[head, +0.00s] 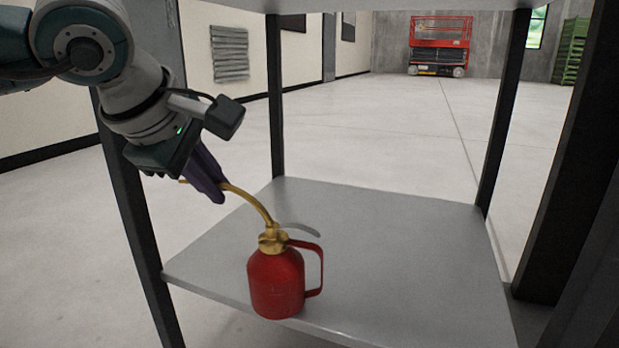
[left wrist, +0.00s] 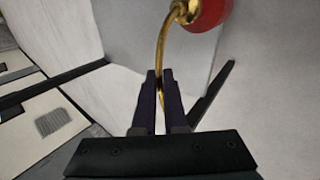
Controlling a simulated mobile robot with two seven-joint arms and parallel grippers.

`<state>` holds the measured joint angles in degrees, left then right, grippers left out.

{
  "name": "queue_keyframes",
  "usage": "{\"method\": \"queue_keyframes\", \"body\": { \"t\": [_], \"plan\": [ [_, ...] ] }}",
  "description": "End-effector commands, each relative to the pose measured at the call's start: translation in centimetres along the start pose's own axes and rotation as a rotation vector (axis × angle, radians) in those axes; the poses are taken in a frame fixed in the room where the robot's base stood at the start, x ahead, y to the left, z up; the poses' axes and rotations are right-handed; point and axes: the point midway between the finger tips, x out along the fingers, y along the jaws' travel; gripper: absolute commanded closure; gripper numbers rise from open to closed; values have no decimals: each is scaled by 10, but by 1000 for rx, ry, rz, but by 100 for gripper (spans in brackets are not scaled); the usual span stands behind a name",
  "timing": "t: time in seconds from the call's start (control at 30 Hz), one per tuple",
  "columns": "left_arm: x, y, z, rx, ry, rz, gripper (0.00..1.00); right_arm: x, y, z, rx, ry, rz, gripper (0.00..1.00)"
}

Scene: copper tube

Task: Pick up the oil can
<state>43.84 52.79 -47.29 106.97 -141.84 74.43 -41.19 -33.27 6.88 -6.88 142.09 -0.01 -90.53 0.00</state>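The red oil can (head: 275,284) has a brass collar, a long curved brass spout and a red handle on its right side. It looks upright, and its base overlaps the front edge of the grey shelf (head: 410,260); I cannot tell whether it touches the shelf. My left gripper (head: 212,186) is at the spout's outer end, with its dark purple fingers shut on the spout. In the left wrist view, the spout runs between the two fingers (left wrist: 161,82), and the can's red body (left wrist: 210,12) is partly cut off at the top. My right gripper is not in view.
Dark posts stand at the shelf's corners, with the left front post (head: 130,210) close to my left arm. An upper board (head: 400,4) spans the top. A red lift (head: 440,45) stands far off. The shelf's right side is clear.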

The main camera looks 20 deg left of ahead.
Motion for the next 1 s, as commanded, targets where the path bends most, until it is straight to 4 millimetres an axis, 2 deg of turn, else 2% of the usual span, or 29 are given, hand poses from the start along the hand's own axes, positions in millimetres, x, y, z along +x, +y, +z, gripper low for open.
{"method": "queue_keyframes", "body": {
  "t": [0.03,0.3,0.53,0.63,1.0],
  "plan": [
    [0,0,0,0,0,2,85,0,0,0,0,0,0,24],
    [0,0,0,0,0,1,56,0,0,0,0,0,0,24],
    [-1,0,0,0,0,1,56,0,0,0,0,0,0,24],
    [-7,2,0,1,0,1,56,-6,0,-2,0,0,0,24],
    [-76,3,0,3,1,1,56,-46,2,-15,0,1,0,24]
  ]
}}
